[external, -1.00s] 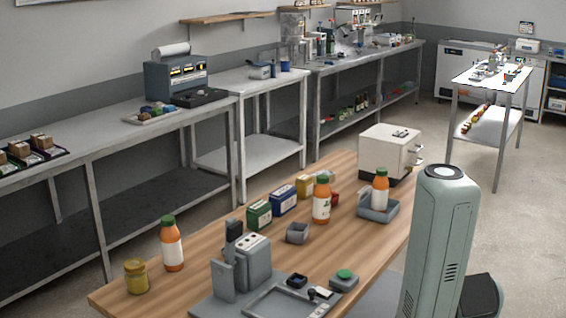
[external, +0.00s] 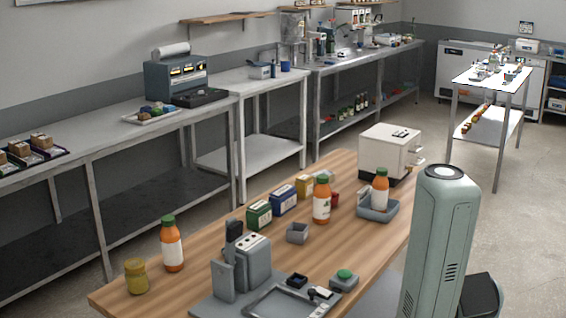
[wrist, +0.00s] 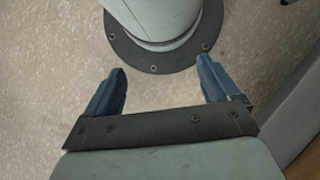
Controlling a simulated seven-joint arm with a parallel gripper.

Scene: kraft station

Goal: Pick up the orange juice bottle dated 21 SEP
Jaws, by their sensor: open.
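One bottle (external: 172,246) is at the table's left, beside a yellow jar. A second bottle (external: 321,202) is near the middle, by the small boxes. A third bottle (external: 380,192) stands in a grey tray (external: 378,213) at the right. The dates on the labels are too small to read. My gripper (wrist: 161,85) shows in the wrist view, open and empty, above the floor beside my base. It is away from all the bottles and is not visible in the external view.
The wooden table (external: 200,262) also holds a yellow jar (external: 137,277), a grey device (external: 243,263), small boxes (external: 284,200), a grey cup (external: 297,233), a green-button box (external: 344,280) and a white machine (external: 390,152). Bare wood lies between the left bottle and the boxes.

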